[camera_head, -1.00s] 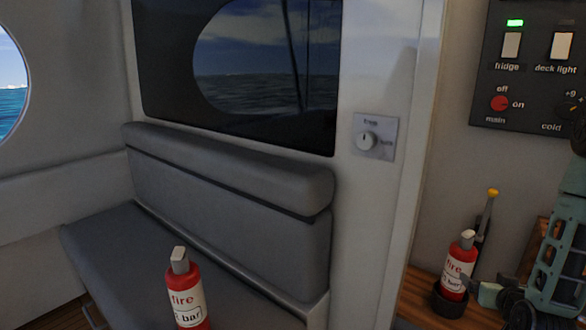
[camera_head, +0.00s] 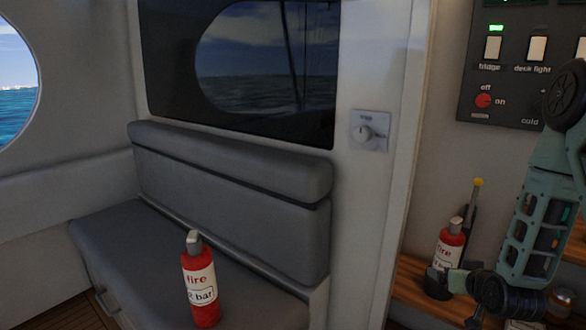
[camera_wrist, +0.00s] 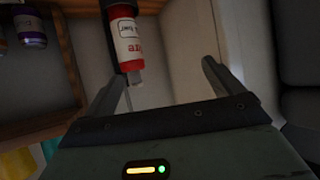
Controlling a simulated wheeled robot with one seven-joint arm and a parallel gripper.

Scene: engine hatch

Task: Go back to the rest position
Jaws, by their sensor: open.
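My gripper (camera_wrist: 163,82) is open in the wrist view, its two dark fingers spread apart. A red fire extinguisher (camera_wrist: 130,38) with a white label shows upside down there, beyond the fingertips and nearer the left finger. Nothing is gripped. In the camera_head view my arm comes down the right edge. Its wrist end lies low, right beside a red extinguisher (camera_head: 449,248) that stands upright on the wooden shelf. Whether the gripper touches it cannot be told from the camera_head view.
A dark switch panel (camera_head: 510,100) hangs on the wall behind my arm. A white partition edge (camera_head: 405,150) stands left of the shelf.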

